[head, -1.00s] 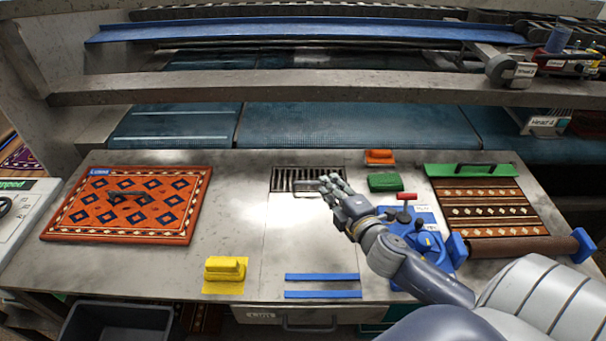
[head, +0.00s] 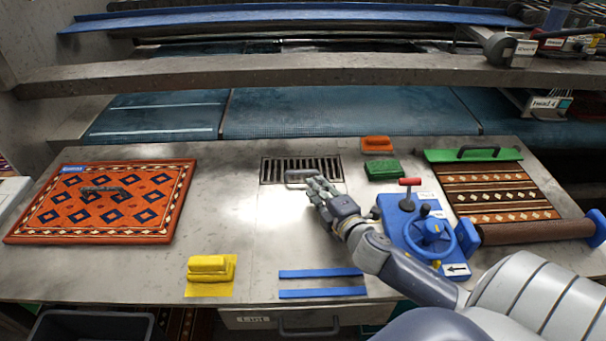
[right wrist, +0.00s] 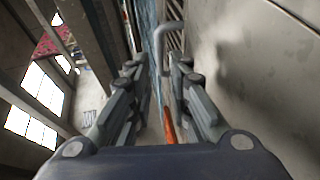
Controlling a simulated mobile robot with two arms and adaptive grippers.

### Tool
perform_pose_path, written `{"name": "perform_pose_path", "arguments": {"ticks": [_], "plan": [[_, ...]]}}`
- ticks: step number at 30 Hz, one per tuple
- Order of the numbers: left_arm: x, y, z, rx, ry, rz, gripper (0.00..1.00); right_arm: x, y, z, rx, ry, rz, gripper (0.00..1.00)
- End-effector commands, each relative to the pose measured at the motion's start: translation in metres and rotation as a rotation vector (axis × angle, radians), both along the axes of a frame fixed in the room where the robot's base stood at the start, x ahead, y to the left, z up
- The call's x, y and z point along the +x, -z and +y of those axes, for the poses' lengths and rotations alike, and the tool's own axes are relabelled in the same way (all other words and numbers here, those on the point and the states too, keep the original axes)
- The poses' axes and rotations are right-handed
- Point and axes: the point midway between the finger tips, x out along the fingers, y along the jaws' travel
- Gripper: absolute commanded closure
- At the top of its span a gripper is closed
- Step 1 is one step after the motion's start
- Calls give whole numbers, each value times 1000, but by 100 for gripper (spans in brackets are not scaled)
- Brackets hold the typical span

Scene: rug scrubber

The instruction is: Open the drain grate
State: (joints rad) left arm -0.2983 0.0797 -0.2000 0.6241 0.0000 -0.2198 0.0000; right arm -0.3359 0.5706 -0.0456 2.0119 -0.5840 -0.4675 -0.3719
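The drain grate (head: 268,172) is a dark slotted metal grate set flush in the steel counter. A grey bar handle (head: 296,173) stands on its front part. The grate lies flat and closed. My right gripper (head: 318,184) is just right and in front of the handle, partly over the grate's front edge. In the right wrist view my right gripper (right wrist: 157,68) is open, with its fingers apart. The grey handle (right wrist: 161,50) shows ahead, in line with the gap between them. I cannot tell whether they touch it. My left gripper is not in view.
A green brush (head: 384,169) and an orange one (head: 377,145) stand right of the grate. A yellow brush (head: 207,266) and blue strips (head: 320,274) lie in front. Rugs lie left (head: 112,205) and right (head: 498,202).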

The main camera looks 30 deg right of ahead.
Motion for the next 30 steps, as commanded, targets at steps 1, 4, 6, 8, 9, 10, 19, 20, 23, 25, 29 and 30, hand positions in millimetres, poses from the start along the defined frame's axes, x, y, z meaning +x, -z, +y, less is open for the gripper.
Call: {"name": "perform_pose_path", "arguments": {"ticks": [1, 4, 6, 8, 9, 10, 19, 20, 23, 25, 29, 30], "plan": [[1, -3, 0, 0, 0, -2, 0, 8, -1, -1, 0, 0, -2, 82], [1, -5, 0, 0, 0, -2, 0, 25, 2, -4, 0, 1, -2, 82], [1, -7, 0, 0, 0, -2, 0, 38, 4, -6, -1, 2, -2, 82], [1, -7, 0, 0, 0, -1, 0, 48, 6, -8, -1, 2, -2, 82], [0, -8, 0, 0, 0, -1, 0, 54, 8, -8, 0, 1, -2, 82], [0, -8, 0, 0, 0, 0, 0, 59, 8, -9, 0, 1, -2, 82], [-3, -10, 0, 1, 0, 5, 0, 87, 16, -13, 0, 0, 0, 82], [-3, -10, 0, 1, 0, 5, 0, 88, 16, -13, 0, 0, 0, 82], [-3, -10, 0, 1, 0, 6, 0, 89, 16, -14, 0, 0, 0, 82], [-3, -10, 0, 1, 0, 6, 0, 90, 17, -14, 0, 0, 1, 82], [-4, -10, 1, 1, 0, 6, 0, 89, 17, -14, -1, 0, 1, 82], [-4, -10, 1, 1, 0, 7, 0, 89, 17, -14, 0, 0, 1, 89]]}}
